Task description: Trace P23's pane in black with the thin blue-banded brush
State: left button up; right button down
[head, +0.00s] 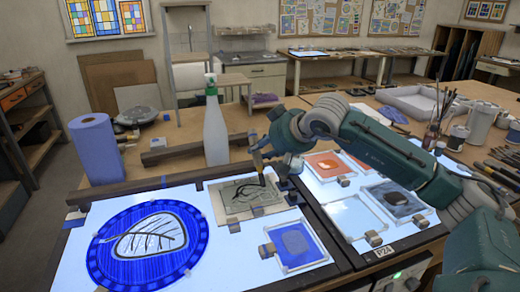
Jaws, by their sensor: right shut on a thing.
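My right gripper (268,158) is above the left light table, shut on a slim brush (258,163) that points down. Its band is too small to make out. Below it lies a tan sheet or pane (232,207) with dark lines, held by small blocks at its edges; whether the brush tip touches it I cannot tell. A "P24" label (384,251) is on the front edge of the right light table; no P23 label is readable. My left gripper is not in view.
A blue disc with a black leaf outline (104,257) lies on the left. A framed blue pane (296,246) is front centre. A spray bottle (215,130) and paper roll (97,150) stand behind. Orange and dark panes (327,165) lie right; jars and brushes (433,135) stand beyond.

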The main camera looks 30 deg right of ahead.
jog(key=shift+s+a, duration=0.15)
jog(key=shift+s, duration=0.15)
jog(key=shift+s+a, duration=0.2)
jog(key=shift+a, duration=1.1)
jog(key=shift+s+a+f, duration=0.1)
jog(key=shift+s+a, duration=0.05)
jog(key=shift+a, duration=0.5)
jog(key=shift+s+a, duration=0.1)
jog(key=shift+a, duration=0.55)
jog(key=shift+a, duration=0.15)
